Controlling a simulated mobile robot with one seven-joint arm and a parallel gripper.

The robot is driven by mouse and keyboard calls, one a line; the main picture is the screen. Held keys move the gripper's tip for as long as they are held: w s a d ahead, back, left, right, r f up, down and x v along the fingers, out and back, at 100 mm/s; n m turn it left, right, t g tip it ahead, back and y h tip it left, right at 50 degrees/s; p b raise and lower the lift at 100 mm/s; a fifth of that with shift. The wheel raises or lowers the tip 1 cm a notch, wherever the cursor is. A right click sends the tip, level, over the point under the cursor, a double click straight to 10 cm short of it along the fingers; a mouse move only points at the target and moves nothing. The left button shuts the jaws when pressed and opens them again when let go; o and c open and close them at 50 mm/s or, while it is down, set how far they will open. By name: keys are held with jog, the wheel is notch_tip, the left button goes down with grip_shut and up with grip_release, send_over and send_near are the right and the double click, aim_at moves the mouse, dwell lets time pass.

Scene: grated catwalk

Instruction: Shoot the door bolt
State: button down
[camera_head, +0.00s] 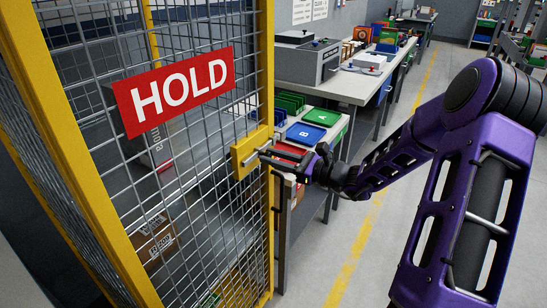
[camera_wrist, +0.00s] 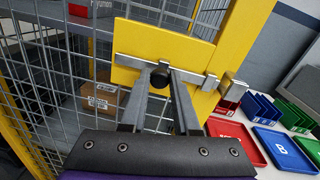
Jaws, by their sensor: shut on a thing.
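The door bolt is a flat metal bar (camera_wrist: 133,63) lying across a yellow plate (camera_wrist: 190,47) on the mesh door. The plate also shows in the head view (camera_head: 240,160), on the door's right side. A round black knob (camera_wrist: 159,77) stands out from the bar. My gripper (camera_wrist: 162,80) is shut on the knob, one finger on each side. In the head view my gripper (camera_head: 272,159) reaches the plate from the right. A metal keeper (camera_wrist: 232,88) stands right of the bar's right end. I cannot tell whether the bar's tip enters it.
The mesh door (camera_head: 200,140) has a yellow frame and a red HOLD sign (camera_head: 175,90). Cartons stand behind the mesh. Right of it, a bench (camera_head: 345,85) carries a grey machine, with blue and green trays nearby. The floor aisle on the right is clear.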

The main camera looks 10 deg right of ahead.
aim_at(268, 145)
jog(key=shift+w+d+p, duration=0.35)
jog(key=shift+w+d, duration=1.05)
jog(key=shift+d, duration=0.05)
jog(key=c, duration=0.7)
grip_release()
jog(key=shift+o, duration=0.2)
jog(key=v, duration=1.7)
jog(key=shift+d+p, duration=0.2)
jog(key=shift+p, duration=0.1)
jog(key=shift+s, duration=0.1)
